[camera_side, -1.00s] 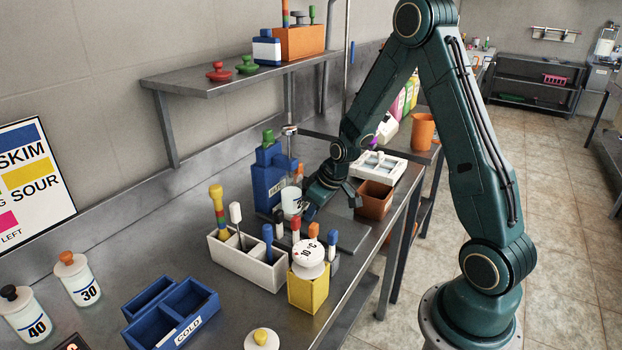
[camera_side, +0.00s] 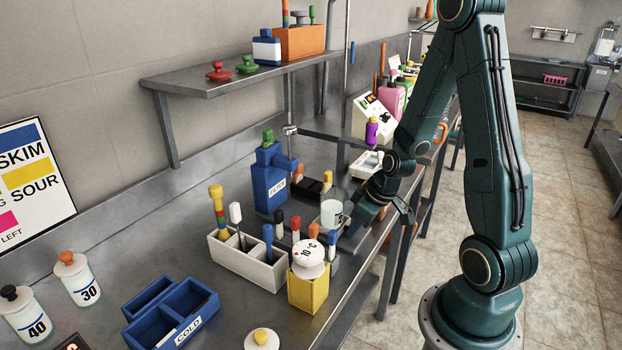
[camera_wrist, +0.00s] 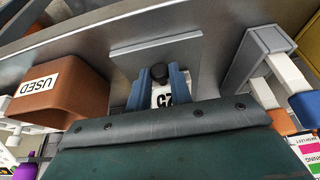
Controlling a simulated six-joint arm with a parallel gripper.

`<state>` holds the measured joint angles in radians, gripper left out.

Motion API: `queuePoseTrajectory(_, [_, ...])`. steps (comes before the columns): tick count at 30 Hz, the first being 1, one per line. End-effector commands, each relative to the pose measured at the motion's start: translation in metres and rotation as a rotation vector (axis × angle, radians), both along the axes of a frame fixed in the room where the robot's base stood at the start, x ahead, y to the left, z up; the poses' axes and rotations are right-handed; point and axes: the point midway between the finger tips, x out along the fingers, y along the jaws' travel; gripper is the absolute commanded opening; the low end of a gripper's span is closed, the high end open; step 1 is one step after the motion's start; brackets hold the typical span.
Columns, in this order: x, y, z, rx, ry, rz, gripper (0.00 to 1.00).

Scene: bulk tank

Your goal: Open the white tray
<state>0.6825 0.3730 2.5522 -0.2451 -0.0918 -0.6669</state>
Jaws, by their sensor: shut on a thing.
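The white tray (camera_side: 364,166) lies on the bench behind my wrist in the side view, partly hidden by it. In the side view the jar (camera_side: 331,214) is left of my wrist, near the grey plate on the bench. I cannot tell whether the jar touches the plate. My gripper is apart from the tray, on its near side.
A brown box marked USED (camera_wrist: 62,88) is close on the left in the wrist view. A white caddy (camera_side: 245,262) with several tools, a yellow block (camera_side: 308,290) and a blue bottle (camera_side: 268,180) stand nearby. The blue divided box (camera_side: 170,312) is at the front.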

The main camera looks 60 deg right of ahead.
Motion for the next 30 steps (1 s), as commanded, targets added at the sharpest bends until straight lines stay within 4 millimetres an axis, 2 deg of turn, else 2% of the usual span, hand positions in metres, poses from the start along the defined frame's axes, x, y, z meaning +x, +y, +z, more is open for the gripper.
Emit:
queuePoseTrajectory(9, [-0.0019,-0.0005,-0.0003,-0.002,0.001,-0.001,0.00])
queuePoseTrajectory(10, [-0.0019,-0.0005,-0.0003,-0.002,0.001,-0.001,0.27])
queuePoseTrajectory(12, [-0.0019,-0.0005,-0.0002,-0.002,0.001,-0.001,0.40])
queuePoseTrajectory(13, [-0.0018,-0.0004,-0.0002,-0.002,0.001,-0.001,0.42])
queuePoseTrajectory(30, [-0.0006,-0.0005,0.0078,-0.002,-0.002,0.000,0.42])
